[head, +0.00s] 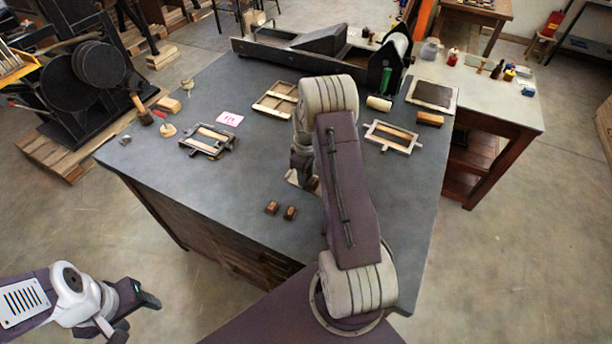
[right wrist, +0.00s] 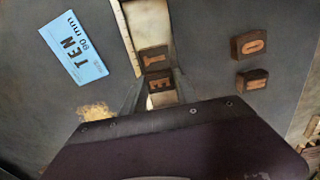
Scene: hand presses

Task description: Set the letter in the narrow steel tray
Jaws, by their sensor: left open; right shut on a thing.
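My right gripper (right wrist: 158,88) is shut on the wooden letter block E (right wrist: 160,84), which it holds over or in the narrow steel tray (right wrist: 128,28); I cannot tell whether the block touches the tray floor. Another block (right wrist: 153,60), seemingly a T, sits in the tray just beyond it. Blocks O (right wrist: 249,45) and another letter, hard to read (right wrist: 252,79), lie on the table to the right; in the head view they are two brown blocks (head: 272,208). The blue card (right wrist: 73,56) reads TEN, 90 mm. My right arm mostly hides the tray in the head view. My left gripper (head: 138,314) is open and empty, off the table.
On the grey table (head: 200,195) stand small frames (head: 207,140) (head: 392,136), a wooden frame (head: 276,100), a pink card (head: 229,118) and a long press bed (head: 310,55) at the back. The table's left front part is clear.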

